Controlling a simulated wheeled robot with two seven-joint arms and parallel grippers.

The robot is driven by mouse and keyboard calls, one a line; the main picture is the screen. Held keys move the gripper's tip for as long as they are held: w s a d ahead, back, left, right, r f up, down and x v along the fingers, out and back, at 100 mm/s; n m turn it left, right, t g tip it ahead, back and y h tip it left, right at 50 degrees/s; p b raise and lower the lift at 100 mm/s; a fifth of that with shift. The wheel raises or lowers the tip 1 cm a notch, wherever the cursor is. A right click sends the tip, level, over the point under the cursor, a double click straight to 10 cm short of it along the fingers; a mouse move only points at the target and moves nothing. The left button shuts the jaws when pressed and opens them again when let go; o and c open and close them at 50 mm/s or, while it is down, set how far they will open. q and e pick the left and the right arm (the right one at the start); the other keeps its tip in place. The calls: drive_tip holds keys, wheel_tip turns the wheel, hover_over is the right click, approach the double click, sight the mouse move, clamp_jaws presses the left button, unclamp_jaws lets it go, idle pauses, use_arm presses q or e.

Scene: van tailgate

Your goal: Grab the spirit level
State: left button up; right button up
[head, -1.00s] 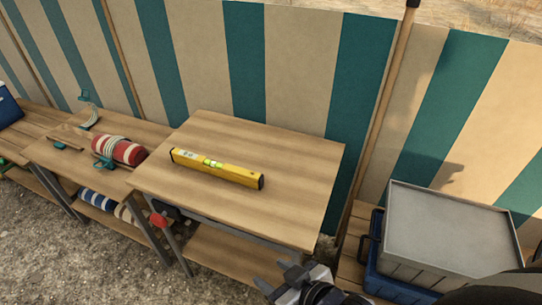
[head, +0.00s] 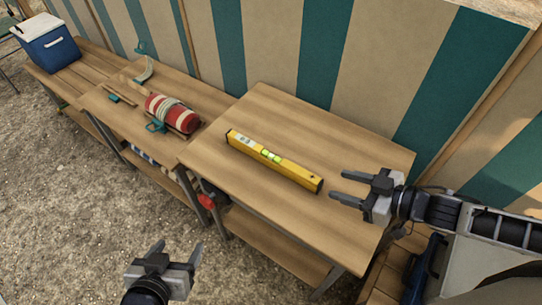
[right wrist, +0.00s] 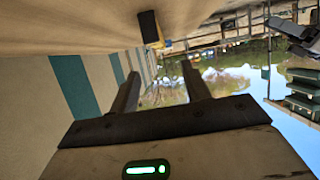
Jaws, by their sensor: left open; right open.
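The yellow spirit level (head: 274,160) lies flat and diagonally on the nearest wooden table (head: 270,110), with bright green vials on it. Its dark end also shows in the right wrist view (right wrist: 149,27), beyond the fingers. My right gripper (head: 340,187) is open and empty over the right part of the table. Its fingertips point at the level's right end, with a small gap between. My left gripper (head: 177,250) is open and empty in front of the tables, low in the head view and well away from the level.
A red and white strapped roll (head: 172,113) lies on the middle table. A blue cooler (head: 48,45) stands on the far-left table. A striped cloth wall (head: 320,55) runs close behind. A grey box (head: 475,265) is at lower right. The table around the level is clear.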

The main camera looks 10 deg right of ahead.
approach(293, 167)
drive_tip(key=shift+w+a+f, duration=0.3)
drive_tip(key=shift+a+f, duration=0.1)
drive_tip(key=shift+a, duration=0.1)
drive_tip(key=shift+w+a+f, duration=0.35)
drive_tip(key=shift+a+f, duration=0.1)
drive_tip(key=shift+a, duration=0.1)
drive_tip(key=x, duration=0.5)
drive_tip(key=shift+w+d+r, duration=0.1)
drive_tip(key=shift+w+r, duration=0.1)
drive_tip(key=shift+w, duration=0.15)
drive_tip(key=shift+r, duration=0.1)
clamp_jaws()
